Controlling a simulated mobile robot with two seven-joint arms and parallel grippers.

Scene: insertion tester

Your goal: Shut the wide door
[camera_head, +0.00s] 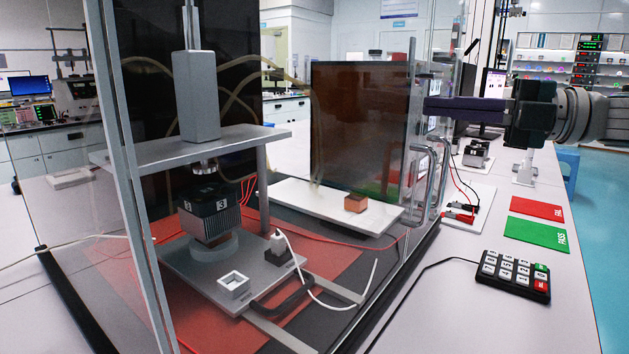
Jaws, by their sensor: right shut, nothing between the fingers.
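The wide door appears to be a clear glass panel of the tester enclosure, with a metal edge strip (409,110). Two curved metal handles, a nearer one (420,185) and a farther one (443,165), stand side by side at the enclosure's right side. Reflections make it hard to tell how far the door stands open. My right gripper (428,104) is shut and empty, reaching in from the right. Its fingertips are beside the glass, above the handles; I cannot tell whether they touch. My left gripper is not in view.
Inside the enclosure are a metal press (196,100), a finned block (208,215) and a white plate with a brown block (356,203). A keypad (514,275), a green card (537,233) and a red card (537,208) lie on the table at right.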

